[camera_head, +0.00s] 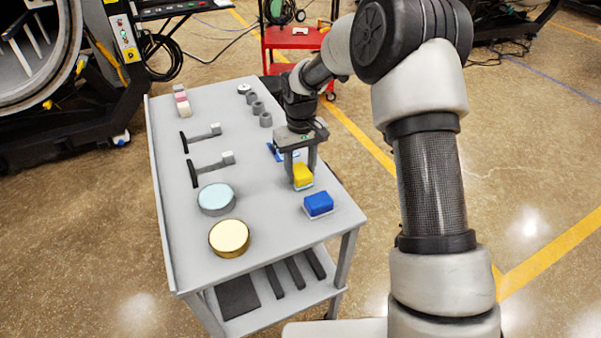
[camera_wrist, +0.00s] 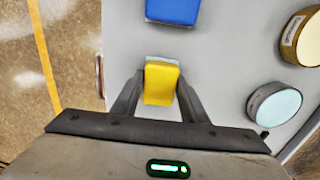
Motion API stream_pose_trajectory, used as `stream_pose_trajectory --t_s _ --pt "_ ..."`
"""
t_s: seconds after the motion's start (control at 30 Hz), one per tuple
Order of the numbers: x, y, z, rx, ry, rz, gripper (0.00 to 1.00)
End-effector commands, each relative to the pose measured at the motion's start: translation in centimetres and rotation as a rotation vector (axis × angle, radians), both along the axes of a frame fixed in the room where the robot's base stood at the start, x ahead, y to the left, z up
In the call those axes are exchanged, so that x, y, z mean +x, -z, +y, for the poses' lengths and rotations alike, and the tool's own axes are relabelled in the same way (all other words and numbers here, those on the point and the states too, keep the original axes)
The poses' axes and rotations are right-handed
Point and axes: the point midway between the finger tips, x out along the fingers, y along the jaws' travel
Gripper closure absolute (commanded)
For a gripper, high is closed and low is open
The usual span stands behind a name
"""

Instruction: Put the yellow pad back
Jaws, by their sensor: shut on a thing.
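The yellow pad (camera_head: 303,174) with a pale underside is between the fingers of my gripper (camera_head: 301,183), over the right side of the grey cart top (camera_head: 265,212). In the wrist view the yellow pad (camera_wrist: 161,84) sits between both fingertips of my gripper (camera_wrist: 160,80), which is shut on it. I cannot tell whether the pad touches the cart top or is just above it. A blue pad (camera_head: 318,204) lies on the cart nearer the front right corner. It also shows at the top of the wrist view (camera_wrist: 173,10).
A gold round tin (camera_head: 229,238) and a pale-blue-topped round tin (camera_head: 216,199) stand at the left front. Two handled tools (camera_head: 211,162), several small grey cylinders (camera_head: 258,108) and a pink and white block (camera_head: 181,101) lie farther back. A blue flat item (camera_head: 275,152) is behind my gripper.

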Motion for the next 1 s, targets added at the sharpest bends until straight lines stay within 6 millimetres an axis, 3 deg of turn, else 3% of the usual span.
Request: stream_pose_trajectory --t_s 0.23,0.27,0.37,0.73,1.0 --pt "0.0 0.7 0.0 0.0 -0.001 -0.001 0.84" --pt "0.0 0.7 0.0 0.0 -0.001 0.0 0.55" --pt "0.0 0.7 0.0 0.0 -0.001 0.0 0.41" --pt "0.1 0.0 0.0 0.0 -0.001 -0.002 0.41" --pt "0.1 -5.2 0.0 0.001 -0.001 -0.005 0.41"
